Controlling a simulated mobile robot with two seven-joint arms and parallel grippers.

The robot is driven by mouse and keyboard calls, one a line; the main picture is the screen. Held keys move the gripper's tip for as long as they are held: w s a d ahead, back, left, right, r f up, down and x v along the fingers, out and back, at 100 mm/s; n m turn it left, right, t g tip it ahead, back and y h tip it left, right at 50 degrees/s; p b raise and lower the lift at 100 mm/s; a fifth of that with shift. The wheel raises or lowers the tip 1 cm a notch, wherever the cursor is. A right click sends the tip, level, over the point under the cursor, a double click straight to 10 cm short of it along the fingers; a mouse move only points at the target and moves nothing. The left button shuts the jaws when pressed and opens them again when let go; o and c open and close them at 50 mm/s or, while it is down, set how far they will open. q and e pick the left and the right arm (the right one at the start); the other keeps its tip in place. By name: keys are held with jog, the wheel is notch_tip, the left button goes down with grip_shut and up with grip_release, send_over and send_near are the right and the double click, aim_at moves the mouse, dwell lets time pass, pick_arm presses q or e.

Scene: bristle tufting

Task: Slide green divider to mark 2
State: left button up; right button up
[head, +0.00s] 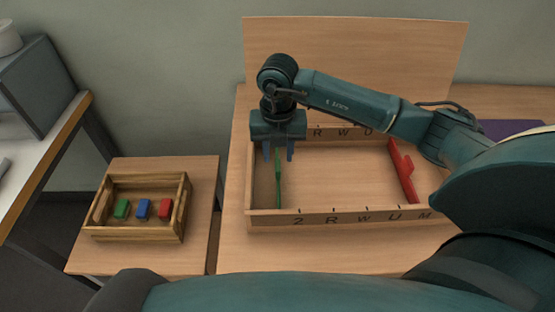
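The green divider (279,186) stands across the wooden tray (346,219) near its left end, running from front to back. Its front end is a little left of the tick above mark 2 (298,221) on the front rail. My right gripper (278,157) is over the divider's back part, fingers pointing down and apart, one on each side of it. Gaps show between the fingers and the divider. The back rail's mark 2 is hidden behind my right gripper. My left gripper is not in view.
A red divider (403,171) stands slanted near the tray's right end. The tray floor between the dividers is clear. A small wooden box (135,232) at left holds green, blue and red blocks. An upright board (355,50) stands behind. My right arm crosses above the tray's back.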

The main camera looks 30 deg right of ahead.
aim_at(278, 165)
jog(key=shift+f, duration=1.85)
jog(key=shift+c, duration=0.5)
grip_shut()
